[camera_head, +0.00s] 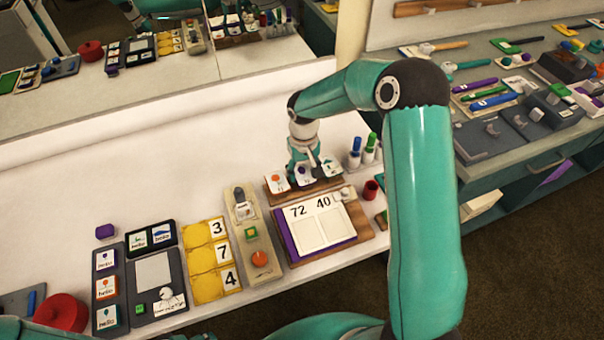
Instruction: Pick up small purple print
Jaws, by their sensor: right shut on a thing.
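My right gripper (304,165) points down over a small wooden rack (285,197) near the middle of the white bench. It is shut on the small purple print (304,178), the middle one of three white cards there. The print is still at the rack, between the card with an orange mark (277,182) and the card with a green mark (330,169). I cannot tell whether it touches the rack. The gripper hides the print's upper part. My left gripper does not show.
A board marked 72 and 40 (322,226) lies just in front of the rack. Bottles (369,149) and a red cup (371,190) stand to the right. Yellow number tiles (202,257) lie left. A mirror stands behind; the bench's back left is clear.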

